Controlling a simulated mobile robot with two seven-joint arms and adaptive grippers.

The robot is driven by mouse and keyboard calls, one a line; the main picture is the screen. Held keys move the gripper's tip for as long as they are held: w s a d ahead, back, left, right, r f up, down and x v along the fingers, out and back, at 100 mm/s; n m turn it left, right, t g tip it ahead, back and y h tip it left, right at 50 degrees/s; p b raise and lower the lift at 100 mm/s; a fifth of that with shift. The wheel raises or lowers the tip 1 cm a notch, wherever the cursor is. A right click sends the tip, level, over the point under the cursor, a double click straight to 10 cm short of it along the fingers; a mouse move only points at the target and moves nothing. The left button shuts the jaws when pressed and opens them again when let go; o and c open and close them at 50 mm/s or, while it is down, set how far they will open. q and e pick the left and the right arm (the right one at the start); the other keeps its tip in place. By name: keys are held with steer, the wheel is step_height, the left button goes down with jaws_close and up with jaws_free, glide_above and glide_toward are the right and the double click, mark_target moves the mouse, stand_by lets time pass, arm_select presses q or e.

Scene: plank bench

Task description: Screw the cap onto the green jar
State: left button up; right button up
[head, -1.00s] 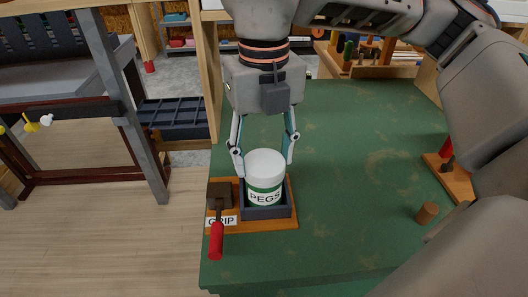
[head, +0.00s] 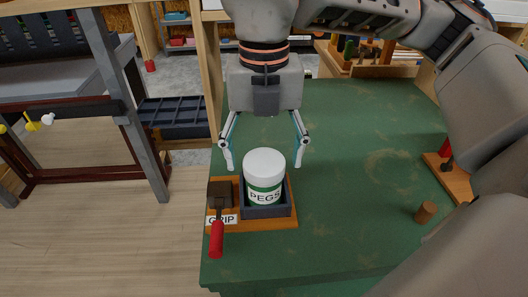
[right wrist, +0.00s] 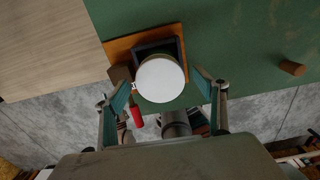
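The green jar (head: 264,187), with a white label reading PEGS, stands upright in a dark square holder (head: 266,211) on a wooden base. The white cap (head: 264,161) sits on top of the jar; in the right wrist view the cap (right wrist: 161,80) hides most of the jar. I cannot tell how tight it is. My right gripper (head: 264,164) is open, its fingers spread wide on either side of the cap and clear of it. It also shows open in the right wrist view (right wrist: 166,90). My left gripper is not in view.
A clamp with a red handle (head: 216,240) and a GRIP label is on the wooden base's left side. A wooden peg (head: 427,213) and a wooden block with a red item (head: 449,177) are at the right. The green bench top (head: 360,190) between is clear.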

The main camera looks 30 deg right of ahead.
mark_target(264, 161)
step_height(264, 161, up, 12)
stand_by(0.7)
